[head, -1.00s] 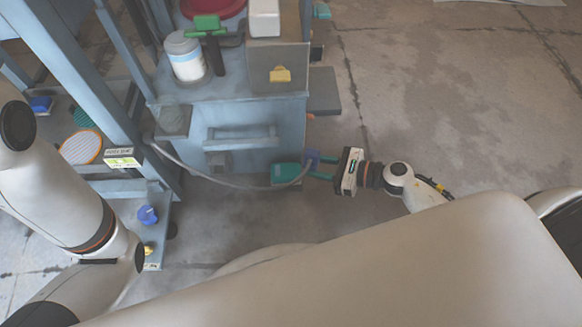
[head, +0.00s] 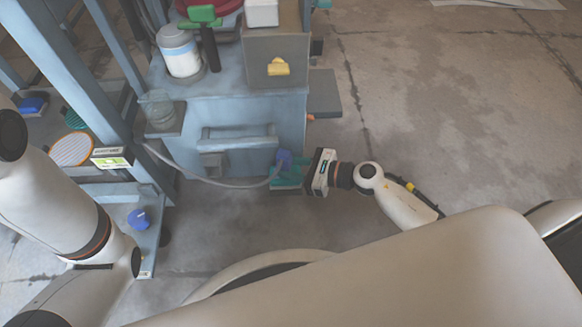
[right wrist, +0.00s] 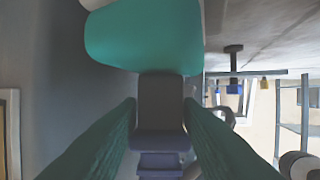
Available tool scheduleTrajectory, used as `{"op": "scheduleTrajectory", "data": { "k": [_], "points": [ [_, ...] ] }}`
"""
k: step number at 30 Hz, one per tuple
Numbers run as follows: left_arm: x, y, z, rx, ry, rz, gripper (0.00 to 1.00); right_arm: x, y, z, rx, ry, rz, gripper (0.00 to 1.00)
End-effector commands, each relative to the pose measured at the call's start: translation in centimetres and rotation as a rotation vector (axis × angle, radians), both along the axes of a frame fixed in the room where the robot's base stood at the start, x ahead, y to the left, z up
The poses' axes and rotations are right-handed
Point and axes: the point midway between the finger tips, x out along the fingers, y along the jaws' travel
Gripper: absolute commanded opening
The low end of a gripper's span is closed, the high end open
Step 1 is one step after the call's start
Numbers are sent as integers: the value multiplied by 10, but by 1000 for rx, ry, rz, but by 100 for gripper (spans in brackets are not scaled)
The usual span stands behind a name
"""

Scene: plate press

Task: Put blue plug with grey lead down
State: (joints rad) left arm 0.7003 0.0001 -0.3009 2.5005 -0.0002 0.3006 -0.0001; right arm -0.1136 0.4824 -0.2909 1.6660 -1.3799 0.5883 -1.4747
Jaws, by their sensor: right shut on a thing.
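The blue plug (head: 283,159) is between the teal fingers of my right gripper (head: 288,170), beside the lower right of the blue cabinet. In the right wrist view the dark blue plug (right wrist: 160,142) sits between both fingers, and my right gripper (right wrist: 160,135) is shut on it. The grey lead (head: 215,183) runs from the plug leftward in a low sag to the frame post. A teal, rounded piece (right wrist: 145,42) is just beyond the plug in the wrist view. I cannot tell whether they touch. My left gripper is not in view; only my left arm shows.
The blue cabinet (head: 235,120) carries a white jar (head: 180,52), a green-handled tool (head: 205,25) and a grey box with a yellow part (head: 278,67). A blue knob (head: 139,218) is on the lower left frame. Floor to the right is clear.

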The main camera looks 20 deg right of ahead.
Motion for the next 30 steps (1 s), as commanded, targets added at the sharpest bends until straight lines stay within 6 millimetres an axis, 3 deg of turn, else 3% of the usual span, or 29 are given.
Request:
{"op": "scheduleTrajectory", "data": {
  "k": [5,6,9,20,30],
  "points": [
    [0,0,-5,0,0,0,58,0,0,-5,1,0,1,7],
    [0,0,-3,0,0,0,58,0,0,-3,0,0,1,39],
    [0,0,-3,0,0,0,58,0,0,-3,0,0,1,54],
    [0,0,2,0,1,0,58,0,0,2,0,0,0,54],
    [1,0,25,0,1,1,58,-40,-49,20,-1,5,-1,54]
  ]
}}
